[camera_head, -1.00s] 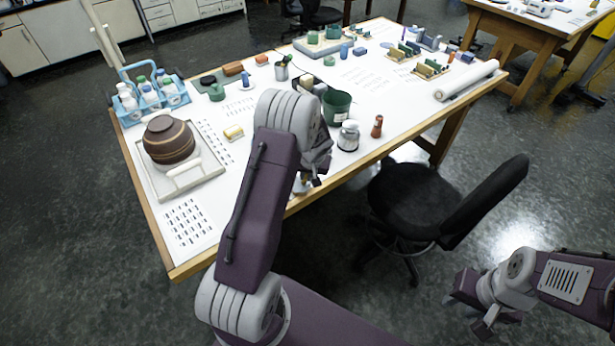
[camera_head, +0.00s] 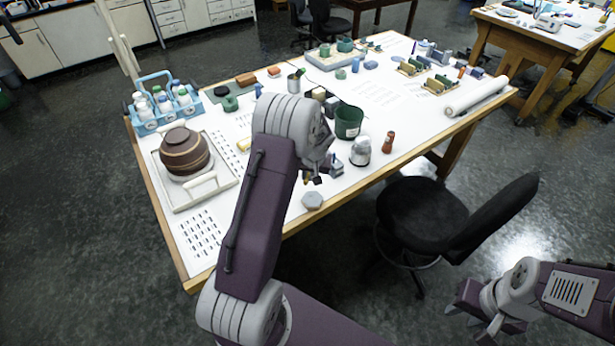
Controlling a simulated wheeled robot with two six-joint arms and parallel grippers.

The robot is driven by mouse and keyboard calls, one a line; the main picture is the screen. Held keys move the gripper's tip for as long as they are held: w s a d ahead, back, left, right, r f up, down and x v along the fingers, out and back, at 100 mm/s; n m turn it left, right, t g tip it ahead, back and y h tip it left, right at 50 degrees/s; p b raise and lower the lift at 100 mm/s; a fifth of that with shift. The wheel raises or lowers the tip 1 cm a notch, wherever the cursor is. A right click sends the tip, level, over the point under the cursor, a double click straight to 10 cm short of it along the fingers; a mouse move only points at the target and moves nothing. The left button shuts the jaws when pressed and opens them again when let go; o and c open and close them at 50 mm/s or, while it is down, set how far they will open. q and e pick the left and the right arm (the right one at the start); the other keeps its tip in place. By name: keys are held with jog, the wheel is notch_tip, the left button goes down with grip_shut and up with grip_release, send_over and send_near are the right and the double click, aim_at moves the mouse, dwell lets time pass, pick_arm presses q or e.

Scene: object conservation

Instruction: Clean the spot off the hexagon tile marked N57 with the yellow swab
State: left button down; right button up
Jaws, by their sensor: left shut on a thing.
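A pale grey hexagon tile (camera_head: 312,200) lies flat on the white table near its front edge. Its mark and any spot on it are too small to read. My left gripper (camera_head: 314,178) points down just behind and above the tile, apart from it in the picture. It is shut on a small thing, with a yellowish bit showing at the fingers. I take this to be the yellow swab, mostly hidden by the gripper. My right gripper (camera_head: 490,328) hangs at the lower right, away from the table; its jaw state is unclear.
A silver-topped jar (camera_head: 360,151), a brown bottle (camera_head: 389,142) and a green pot (camera_head: 348,121) stand right of my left gripper. A brown lidded pot (camera_head: 184,152) sits on a tray at left. A black chair (camera_head: 430,212) stands before the table.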

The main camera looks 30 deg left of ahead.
pick_arm(q)
jog(key=shift+a+r+p, duration=0.1)
jog(key=shift+r+p, duration=0.45)
jog(key=shift+r, duration=0.55)
